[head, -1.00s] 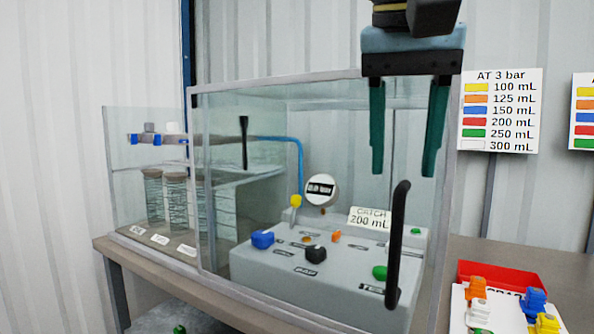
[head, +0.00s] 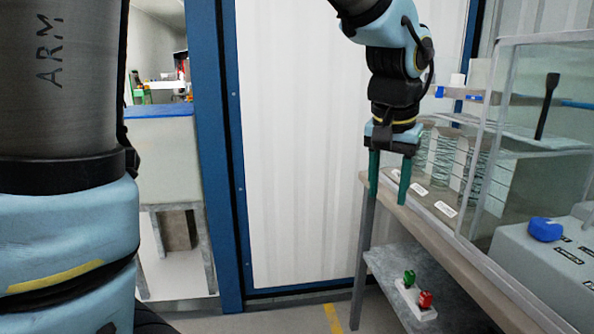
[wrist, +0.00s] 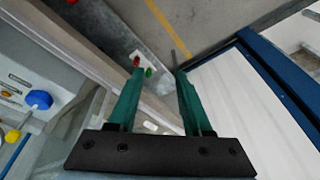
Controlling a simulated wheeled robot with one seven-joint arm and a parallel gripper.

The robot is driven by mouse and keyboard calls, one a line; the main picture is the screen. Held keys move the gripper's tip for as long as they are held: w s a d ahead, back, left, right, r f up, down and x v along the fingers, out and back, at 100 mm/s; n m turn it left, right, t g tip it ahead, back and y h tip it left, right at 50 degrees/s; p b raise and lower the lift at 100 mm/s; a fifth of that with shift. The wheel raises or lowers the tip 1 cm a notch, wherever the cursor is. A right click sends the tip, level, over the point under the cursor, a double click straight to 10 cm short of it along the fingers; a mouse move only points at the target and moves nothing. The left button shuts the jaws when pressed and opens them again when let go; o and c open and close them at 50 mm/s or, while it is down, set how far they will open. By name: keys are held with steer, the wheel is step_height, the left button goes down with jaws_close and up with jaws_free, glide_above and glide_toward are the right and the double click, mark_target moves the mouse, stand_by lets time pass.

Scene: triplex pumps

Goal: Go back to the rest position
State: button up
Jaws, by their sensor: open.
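My gripper (head: 390,175) hangs from my blue and black arm in the head view, pointing down beside the left end of the pump bench (head: 420,204). Its two green fingers are apart with nothing between them. In the wrist view my gripper (wrist: 155,90) is also open and empty, with floor and bench edge beyond the fingers. It touches nothing that I can see.
The glass enclosure (head: 484,145) with the grey pump box (head: 553,265) stands on the bench at right. A lower shelf holds a white block with green and red knobs (head: 416,290). A blue-framed doorway (head: 210,150) opens at left. Floor is clear between.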

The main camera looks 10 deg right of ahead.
steer(key=w+a+f+n, duration=0.35)
steer(key=w+a, duration=0.35)
steer(key=a, duration=0.4)
steer(key=a+f+n+p, duration=0.1)
steer(key=a+f+n, duration=0.1)
steer(key=a, duration=0.9)
steer(key=a+f+n+y+p, duration=0.1)
steer(key=a+f, duration=0.3)
steer(key=a, duration=0.7)
steer(key=shift+s+a+f+n+g+y, duration=0.3)
steer(key=shift+s+a+f+n, duration=0.1)
steer(key=shift+n, duration=0.45)
